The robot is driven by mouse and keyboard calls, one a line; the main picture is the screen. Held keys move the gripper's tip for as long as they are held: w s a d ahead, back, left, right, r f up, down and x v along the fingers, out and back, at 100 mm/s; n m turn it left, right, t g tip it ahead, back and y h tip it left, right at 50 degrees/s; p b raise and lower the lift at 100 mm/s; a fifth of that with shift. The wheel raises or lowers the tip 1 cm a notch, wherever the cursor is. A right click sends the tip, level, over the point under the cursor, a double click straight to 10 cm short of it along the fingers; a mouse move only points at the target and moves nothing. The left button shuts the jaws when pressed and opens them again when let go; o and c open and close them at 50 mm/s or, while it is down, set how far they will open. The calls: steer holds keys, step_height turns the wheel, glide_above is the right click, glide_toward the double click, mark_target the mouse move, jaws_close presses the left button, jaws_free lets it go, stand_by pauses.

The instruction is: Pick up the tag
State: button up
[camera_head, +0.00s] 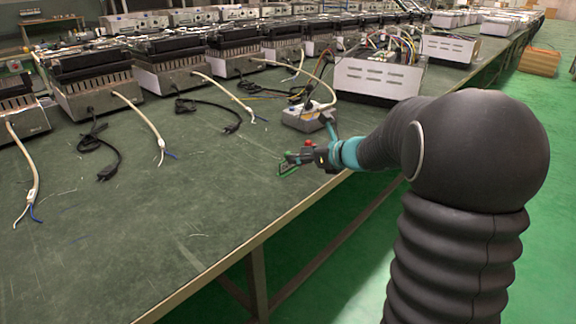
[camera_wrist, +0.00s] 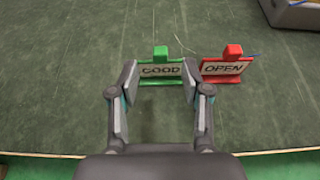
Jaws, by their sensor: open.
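A green tag (camera_wrist: 161,70) reading "GOOD" stands on the table in the wrist view, with a small green block on its top. A red tag (camera_wrist: 225,68) reading "OPEN" stands just to its right. My gripper (camera_wrist: 164,84) is open, with one finger at each end of the green tag; I cannot tell whether they touch it. The head view shows my gripper (camera_head: 294,158) low over the table near its front edge. There the green tag (camera_head: 288,169) shows partly beside the fingers, and the red tag (camera_head: 308,144) shows only as a small red spot behind them.
The green-topped table (camera_head: 150,220) has its front edge (camera_head: 300,208) close to my gripper. A grey box with wires (camera_head: 308,116) stands just behind the tags. Several metal heater units (camera_head: 95,90) with loose cables line the back. The table's left front is clear.

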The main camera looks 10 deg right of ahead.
mark_target(288, 152)
steer(key=shift+x, duration=2.65)
steer(key=shift+w+r, duration=0.1)
steer(key=shift+r, duration=0.15)
jaws_close()
